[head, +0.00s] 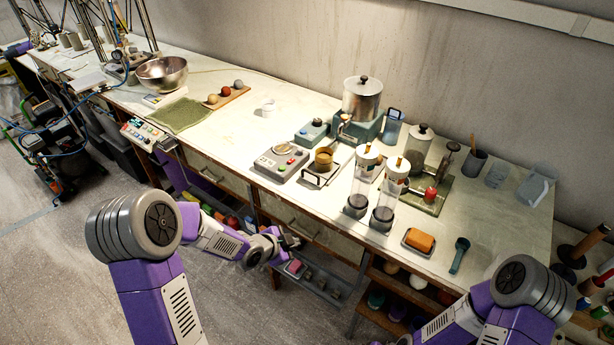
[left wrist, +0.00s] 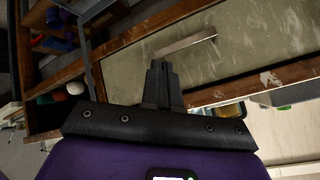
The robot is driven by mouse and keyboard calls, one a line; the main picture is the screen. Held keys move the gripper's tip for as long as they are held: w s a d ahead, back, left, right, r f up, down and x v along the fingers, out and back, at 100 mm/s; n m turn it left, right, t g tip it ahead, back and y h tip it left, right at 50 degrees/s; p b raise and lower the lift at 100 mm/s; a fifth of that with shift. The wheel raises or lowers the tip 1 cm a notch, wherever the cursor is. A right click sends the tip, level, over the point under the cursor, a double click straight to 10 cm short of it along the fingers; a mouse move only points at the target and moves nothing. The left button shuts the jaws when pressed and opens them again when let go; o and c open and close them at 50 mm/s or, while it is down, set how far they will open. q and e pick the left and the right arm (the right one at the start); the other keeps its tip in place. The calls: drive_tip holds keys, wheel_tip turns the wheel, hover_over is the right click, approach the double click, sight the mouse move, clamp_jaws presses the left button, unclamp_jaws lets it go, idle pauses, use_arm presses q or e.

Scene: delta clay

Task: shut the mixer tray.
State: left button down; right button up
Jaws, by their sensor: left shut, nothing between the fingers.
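The mixer appears to be the steel pot (head: 362,98) with a lid on a teal base (head: 368,127) at the back of the bench. A small flat tray (head: 311,178) with a handle at its front sticks out before it, with a brown cup (head: 324,158) on it. I cannot tell clearly how the tray joins the mixer. My left gripper (head: 291,242) is shut and empty, below the bench's front edge and below the tray. Its closed fingers (left wrist: 161,80) show in the left wrist view before a drawer front. My right gripper is out of view.
A drawer handle (left wrist: 186,43) lies close to my left fingers. Below is an open shelf with a bin (head: 318,283).

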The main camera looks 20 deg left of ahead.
use_arm(q)
drive_tip(key=w+a+r+m+t, duration=0.25)
drive_tip(key=r+m, duration=0.25)
drive_tip(key=r, duration=0.3)
drive_tip(key=w+a+r+m+t, duration=0.1)
drive_tip(key=w+a+r+m, duration=0.15)
drive_tip(key=r+m, duration=0.4)
drive_tip(key=shift+n, duration=0.65)
drive_tip(key=b+x, duration=0.1)
drive_tip(key=x, duration=0.2)
drive_tip(key=r+b+x, duration=0.1)
drive_tip(key=x, duration=0.3)
drive_tip(key=b+x, duration=0.1)
drive_tip(key=x, duration=0.3)
drive_tip(key=shift+w+r, duration=0.25)
drive_tip(key=shift+w, duration=0.2)
drive_tip(key=shift+w+d+f, duration=0.15)
drive_tip(key=shift+w+d, duration=0.1)
drive_tip(key=shift+w, duration=0.55)
